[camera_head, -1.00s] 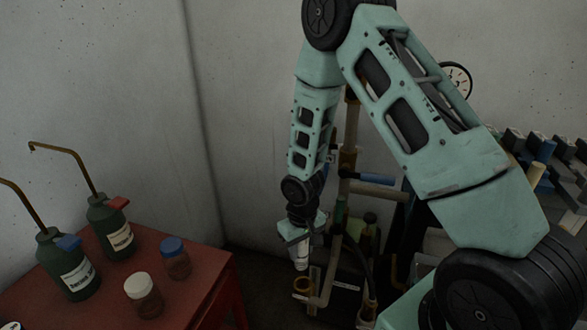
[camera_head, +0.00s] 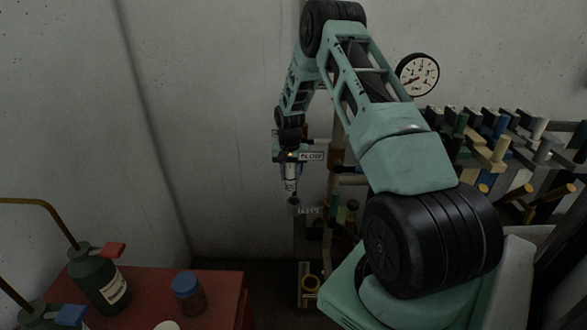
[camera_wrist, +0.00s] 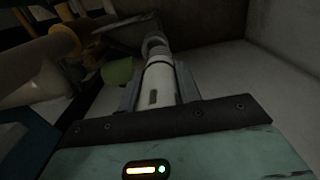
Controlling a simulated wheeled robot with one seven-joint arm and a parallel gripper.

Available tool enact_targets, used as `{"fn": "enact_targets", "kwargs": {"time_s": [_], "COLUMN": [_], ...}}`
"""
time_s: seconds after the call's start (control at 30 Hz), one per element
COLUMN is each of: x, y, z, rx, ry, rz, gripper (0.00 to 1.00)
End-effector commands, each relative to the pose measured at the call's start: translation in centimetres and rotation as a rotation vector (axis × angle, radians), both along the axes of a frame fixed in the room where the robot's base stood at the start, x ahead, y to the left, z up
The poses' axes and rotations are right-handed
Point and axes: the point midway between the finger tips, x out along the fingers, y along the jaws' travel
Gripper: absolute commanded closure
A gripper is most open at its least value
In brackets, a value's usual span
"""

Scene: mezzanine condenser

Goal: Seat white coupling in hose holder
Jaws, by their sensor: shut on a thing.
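My gripper (camera_head: 290,174) points down near the wall in the head view and is shut on the white coupling (camera_head: 291,187). In the wrist view the coupling (camera_wrist: 160,82) is a white cylinder with a dark slot, between the two grey fingers. A grey round piece (camera_wrist: 155,46) shows at its far end; I cannot tell whether it touches the coupling. In the head view a small grey piece with a pale label (camera_head: 307,211) is just below the coupling. It may be the hose holder, but its lettering is too small to read.
Dark pipework is close to the right of my gripper. A red table (camera_head: 215,292) with bottles and a blue-lidded jar (camera_head: 187,292) is at lower left. A gauge (camera_head: 417,75) and coloured valve handles are at right.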

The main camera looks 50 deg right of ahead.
Motion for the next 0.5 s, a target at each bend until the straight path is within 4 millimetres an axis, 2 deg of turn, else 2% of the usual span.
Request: {"fn": "enact_targets", "kwargs": {"time_s": [0.03, 0.13, 0.5], "x": [-0.02, -0.09, -0.12], "y": [-0.91, -1.7, -1.75], "z": [0.26, 0.41, 0.42], "rx": [0.002, 0.005, 0.005], "ry": [-0.003, -0.004, -0.004], "rz": [-0.023, -0.045, -0.047], "gripper": [1.0, 1.0, 1.0]}}
